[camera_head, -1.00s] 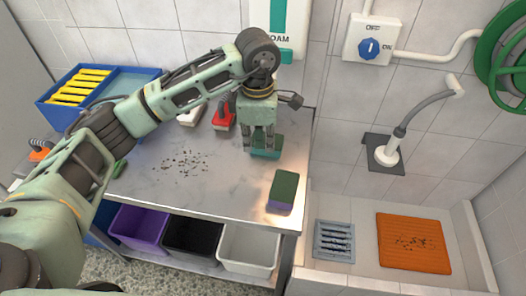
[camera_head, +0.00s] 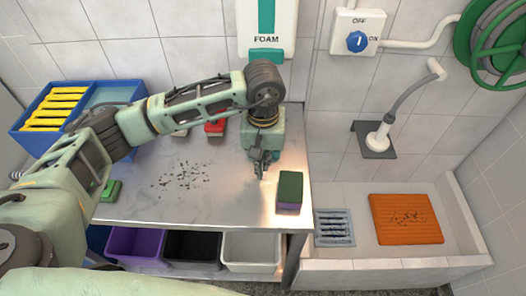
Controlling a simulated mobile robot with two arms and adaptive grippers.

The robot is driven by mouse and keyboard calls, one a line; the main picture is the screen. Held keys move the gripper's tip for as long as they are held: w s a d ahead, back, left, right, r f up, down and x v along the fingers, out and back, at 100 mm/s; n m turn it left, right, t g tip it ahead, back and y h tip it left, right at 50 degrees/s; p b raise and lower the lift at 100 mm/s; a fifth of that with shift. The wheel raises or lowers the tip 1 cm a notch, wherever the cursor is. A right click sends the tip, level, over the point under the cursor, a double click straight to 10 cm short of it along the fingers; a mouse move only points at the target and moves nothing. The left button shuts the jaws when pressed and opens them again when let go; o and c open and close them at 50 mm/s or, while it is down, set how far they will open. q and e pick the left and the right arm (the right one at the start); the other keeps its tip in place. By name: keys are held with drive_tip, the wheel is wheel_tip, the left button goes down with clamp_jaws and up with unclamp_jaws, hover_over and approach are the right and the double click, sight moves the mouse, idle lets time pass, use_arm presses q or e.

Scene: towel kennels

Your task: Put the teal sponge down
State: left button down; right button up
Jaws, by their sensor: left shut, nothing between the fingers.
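My left gripper (camera_head: 262,168) is shut with nothing in it, pointing down at the right part of the steel table (camera_head: 225,205). I cannot make out the teal sponge now; my left wrist and gripper cover the area where it showed earlier. A dark green and purple sponge (camera_head: 290,190) lies at the table's right edge, just right of the gripper and apart from it. My right gripper is not in view.
Dark crumbs (camera_head: 182,174) lie mid-table. A red-based brush (camera_head: 215,127) stands behind, and a blue bin (camera_head: 25,140) at the left. A foam dispenser (camera_head: 281,20) hangs above. A sink with an orange mat (camera_head: 405,219) is at the right. Purple, black and white bins (camera_head: 250,250) stand below.

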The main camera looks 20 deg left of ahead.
sight(264, 173)
use_arm(q)
wheel_tip(264, 173, down, 6)
drive_tip(key=shift+s+a+r+p, duration=0.1)
drive_tip(key=shift+a+r+p, duration=0.05)
drive_tip(key=shift+p, duration=0.75)
drive_tip(key=w, duration=0.1)
drive_tip(key=w+p, duration=0.1)
drive_tip(key=w, duration=0.1)
drive_tip(key=shift+a, duration=0.25)
drive_tip(key=shift+w+a+p, duration=0.1)
drive_tip(key=shift+w+p, duration=0.25)
drive_tip(key=shift+w, duration=0.1)
drive_tip(key=shift+w+a, duration=0.1)
drive_tip(key=shift+w+a+f+b, duration=0.1)
drive_tip(key=shift+w+f+b, duration=0.4)
drive_tip(key=shift+b, duration=0.75)
drive_tip(key=shift+w+a+r+b, duration=0.1)
drive_tip(key=shift+w+r+b, duration=0.1)
drive_tip(key=shift+w+b, duration=0.3)
drive_tip(key=shift+r, duration=0.15)
